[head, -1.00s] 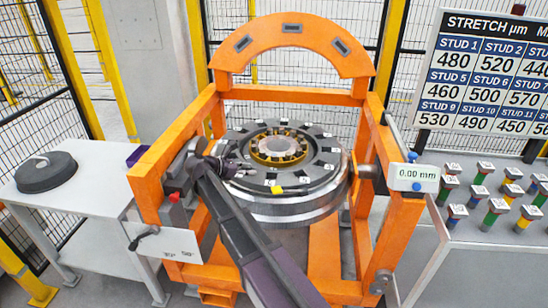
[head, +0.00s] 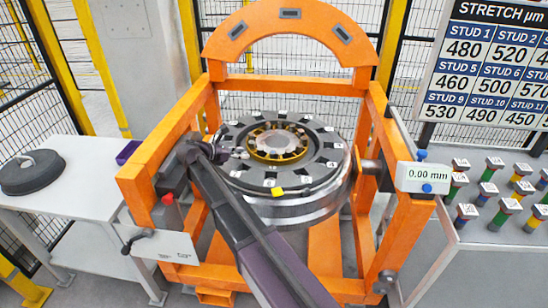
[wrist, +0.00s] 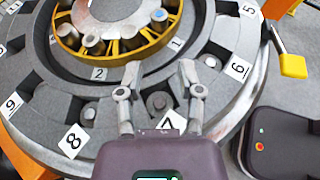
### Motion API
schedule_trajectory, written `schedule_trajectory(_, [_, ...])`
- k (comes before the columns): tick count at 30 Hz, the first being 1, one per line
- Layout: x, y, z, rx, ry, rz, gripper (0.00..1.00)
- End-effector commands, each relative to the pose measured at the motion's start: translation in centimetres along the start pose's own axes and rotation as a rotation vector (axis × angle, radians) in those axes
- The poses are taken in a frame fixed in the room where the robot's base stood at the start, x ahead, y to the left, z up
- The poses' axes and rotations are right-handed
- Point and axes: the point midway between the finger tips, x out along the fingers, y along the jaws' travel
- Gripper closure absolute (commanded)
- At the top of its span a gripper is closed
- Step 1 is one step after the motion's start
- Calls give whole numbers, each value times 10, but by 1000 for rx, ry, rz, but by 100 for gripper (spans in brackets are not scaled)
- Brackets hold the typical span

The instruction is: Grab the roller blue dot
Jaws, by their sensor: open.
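In the wrist view, the roller with the blue dot (wrist: 158,15) sits in the yellow cage (wrist: 140,47) near the top edge. Grey-topped rollers (wrist: 93,42) sit beside it in the same cage. My gripper (wrist: 160,74) is open and empty, its fingers spread over the numbered ring, below and apart from the cage. In the head view, my gripper (head: 238,153) is over the left part of the round wheelset, left of the yellow cage (head: 277,155). The blue dot cannot be made out in the head view.
The orange gantry frame (head: 160,140) surrounds the wheelset (head: 290,208). A yellow padlock-like block (wrist: 293,66) sits at the ring's edge. A white table with a dark disc (head: 32,172) is left; a bench with several coloured studs (head: 488,190) is right.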

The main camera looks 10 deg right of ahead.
Motion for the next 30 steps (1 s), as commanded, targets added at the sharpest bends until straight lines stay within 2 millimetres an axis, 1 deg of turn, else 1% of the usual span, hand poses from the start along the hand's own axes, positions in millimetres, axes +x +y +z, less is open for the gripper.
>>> schedule_trajectory(5, [7, 0, -1, 1, 0, -1, 52])
schedule_trajectory(8, [17, 0, -2, 1, 0, -2, 52])
schedule_trajectory(15, [52, 0, -2, 2, 0, -4, 52])
schedule_trajectory(21, [78, 0, -1, 1, 0, -3, 52])
schedule_trajectory(25, [86, 0, 0, 1, 0, -2, 52])
schedule_trajectory(30, [88, 0, 1, 1, 0, -2, 52])
